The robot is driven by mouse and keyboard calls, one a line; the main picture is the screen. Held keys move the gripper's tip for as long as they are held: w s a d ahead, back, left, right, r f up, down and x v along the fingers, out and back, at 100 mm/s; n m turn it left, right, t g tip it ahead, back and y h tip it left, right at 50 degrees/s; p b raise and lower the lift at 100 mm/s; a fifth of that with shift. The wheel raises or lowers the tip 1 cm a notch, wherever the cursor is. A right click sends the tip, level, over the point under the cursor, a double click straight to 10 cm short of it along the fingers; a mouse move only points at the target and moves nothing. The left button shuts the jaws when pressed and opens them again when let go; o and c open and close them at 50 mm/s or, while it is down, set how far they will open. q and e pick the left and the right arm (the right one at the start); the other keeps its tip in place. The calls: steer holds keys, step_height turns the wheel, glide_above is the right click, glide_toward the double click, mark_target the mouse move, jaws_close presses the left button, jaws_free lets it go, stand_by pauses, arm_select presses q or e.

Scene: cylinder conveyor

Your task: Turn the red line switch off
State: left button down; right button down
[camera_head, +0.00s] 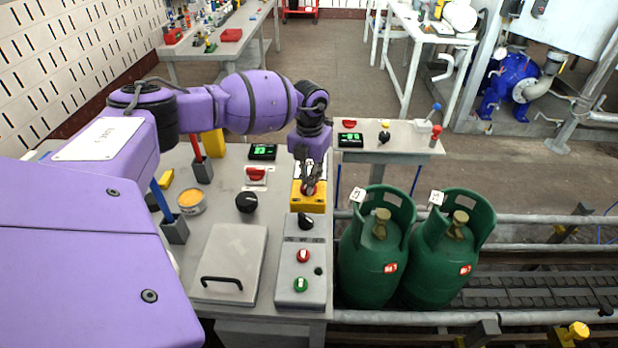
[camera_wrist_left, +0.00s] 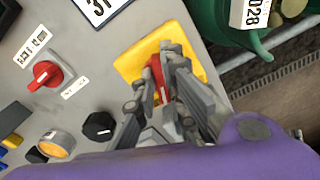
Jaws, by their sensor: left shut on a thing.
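A red switch handle (camera_wrist_left: 156,72) sits on a yellow base (camera_wrist_left: 130,66) in the left wrist view. My left gripper (camera_head: 308,188) is over the yellow base (camera_head: 314,203) in the head view, pointing down. Its fingers are shut on the red handle, one on each side, and hide much of it. A second red rotary switch (camera_head: 256,174) is on the same panel to the left. It also shows in the left wrist view (camera_wrist_left: 45,73), with white labels beside it, apart from my gripper. The label text is too small to read. My right gripper is not in view.
A black knob (camera_head: 247,202) stands left of the yellow base. In front are a control box (camera_head: 303,268) with red and green buttons and a hinged lid (camera_head: 232,262). Green gas cylinders (camera_head: 376,262) stand close on the right, by the conveyor (camera_head: 560,288).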

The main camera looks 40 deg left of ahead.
arm_select(q)
steer(key=m, duration=0.3)
steer(key=shift+f, duration=0.1)
steer(key=shift+d+m, duration=0.1)
steer(key=shift+m, duration=0.8)
steer(key=c, duration=1.8)
jaws_free()
step_height(320, 180, up, 12)
steer(key=shift+s, duration=0.1)
